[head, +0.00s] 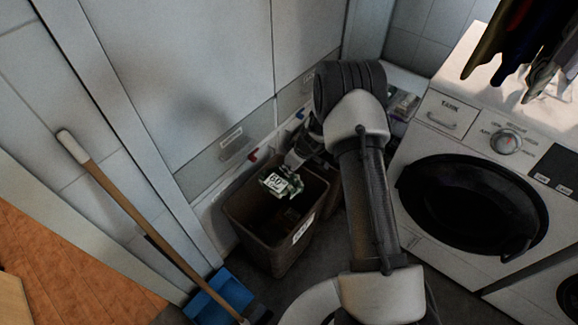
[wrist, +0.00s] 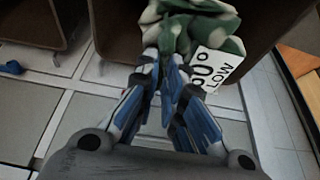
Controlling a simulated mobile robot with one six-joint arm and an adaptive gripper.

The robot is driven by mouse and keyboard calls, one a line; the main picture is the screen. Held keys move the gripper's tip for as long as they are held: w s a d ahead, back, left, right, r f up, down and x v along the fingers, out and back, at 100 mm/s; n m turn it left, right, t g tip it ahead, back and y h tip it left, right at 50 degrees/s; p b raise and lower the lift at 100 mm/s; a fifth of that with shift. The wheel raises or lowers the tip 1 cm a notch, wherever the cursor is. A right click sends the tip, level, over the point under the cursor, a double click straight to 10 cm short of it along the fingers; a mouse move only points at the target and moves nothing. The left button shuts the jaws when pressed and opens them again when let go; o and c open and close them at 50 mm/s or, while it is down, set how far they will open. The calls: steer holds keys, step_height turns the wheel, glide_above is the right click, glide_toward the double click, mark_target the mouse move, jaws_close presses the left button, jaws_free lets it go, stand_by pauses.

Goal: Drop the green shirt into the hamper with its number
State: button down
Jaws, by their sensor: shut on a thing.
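My gripper (head: 300,152) is shut on the green and white shirt (head: 281,184), which hangs bunched from the fingertips. In the wrist view the shirt (wrist: 190,22) sits just beyond the closed blue-grey fingers (wrist: 168,65). In the head view the shirt appears over the opening of a brown hamper (head: 262,232). That hamper has a white label (head: 303,229) on its side, too small to read. Its inside looks dark and empty where visible.
Another brown hamper (head: 333,203) stands to the right, mostly hidden by my arm. A washing machine (head: 440,245) stands at the right, with clothes hanging above it. A broom (head: 130,213) and blue dustpan (head: 222,293) are at the left. A tiled wall stands behind the hampers.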

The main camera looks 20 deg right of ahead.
steer(key=shift+f+b, duration=0.8)
steer(key=shift+f, duration=1.45)
steer(key=c, duration=1.6)
jaws_free()
steer(key=shift+c, duration=0.2)
steer(key=shift+r, duration=0.1)
steer(key=v, duration=1.2)
steer(key=shift+w, duration=0.1)
